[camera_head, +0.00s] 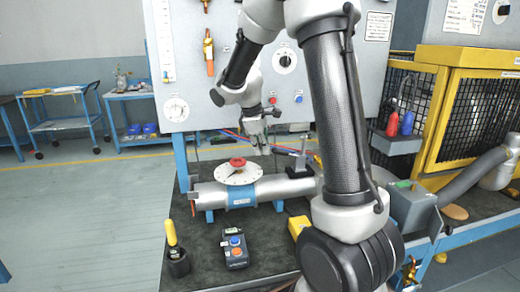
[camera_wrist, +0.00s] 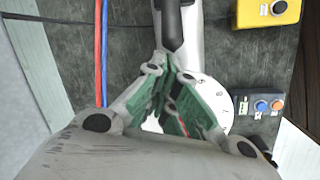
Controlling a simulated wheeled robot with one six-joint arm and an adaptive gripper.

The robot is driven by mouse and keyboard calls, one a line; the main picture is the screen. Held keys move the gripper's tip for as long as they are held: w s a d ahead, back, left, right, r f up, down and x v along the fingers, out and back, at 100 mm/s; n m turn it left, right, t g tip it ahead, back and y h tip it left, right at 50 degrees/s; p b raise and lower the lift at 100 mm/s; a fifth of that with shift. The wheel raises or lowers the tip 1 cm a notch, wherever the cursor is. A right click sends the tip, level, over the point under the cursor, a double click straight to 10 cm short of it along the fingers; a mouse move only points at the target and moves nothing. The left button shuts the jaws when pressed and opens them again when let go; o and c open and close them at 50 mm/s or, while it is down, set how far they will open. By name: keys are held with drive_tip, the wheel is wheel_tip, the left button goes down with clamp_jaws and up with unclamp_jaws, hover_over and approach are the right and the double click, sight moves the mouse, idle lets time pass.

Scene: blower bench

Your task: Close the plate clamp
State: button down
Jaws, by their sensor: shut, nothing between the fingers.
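The plate clamp (camera_head: 301,163) appears to be the dark fixture with an upright lever behind the grey pipe, right of the white dial. In the wrist view a dark bar (camera_wrist: 172,28), probably its lever, reaches down towards my fingertips. Whether they touch it, I cannot tell. My gripper (camera_head: 264,151) points down above the back of the pipe, left of the clamp. In the wrist view my gripper (camera_wrist: 168,72) has its fingers together with nothing between them. Part of the clamp's base is hidden behind the pipe.
The pipe (camera_head: 270,188) carries a white numbered dial (camera_head: 238,175) with a red knob. In front are a button box (camera_head: 235,248), a yellow box (camera_head: 297,226) and a yellow-handled tool (camera_head: 171,233). Red and blue hoses (camera_wrist: 101,60) run behind. A yellow cage (camera_head: 470,110) stands right.

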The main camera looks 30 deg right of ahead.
drive_tip(key=shift+r, duration=0.15)
drive_tip(key=shift+d+r+y, duration=0.1)
drive_tip(key=shift+r+y, duration=0.2)
drive_tip(key=shift+s+d+r+y, duration=0.1)
drive_tip(key=shift+d+r+y, duration=0.05)
drive_tip(key=shift+r+y, duration=0.15)
drive_tip(key=s+d+r+m+t+y, duration=0.1)
drive_tip(key=s+d+r+t+y, duration=0.2)
drive_tip(key=d+r+y, duration=0.4)
drive_tip(key=d+y, duration=0.3)
drive_tip(key=y, duration=0.1)
drive_tip(key=shift+r+t, duration=0.3)
idle(0.4)
drive_tip(key=shift+r, duration=0.8)
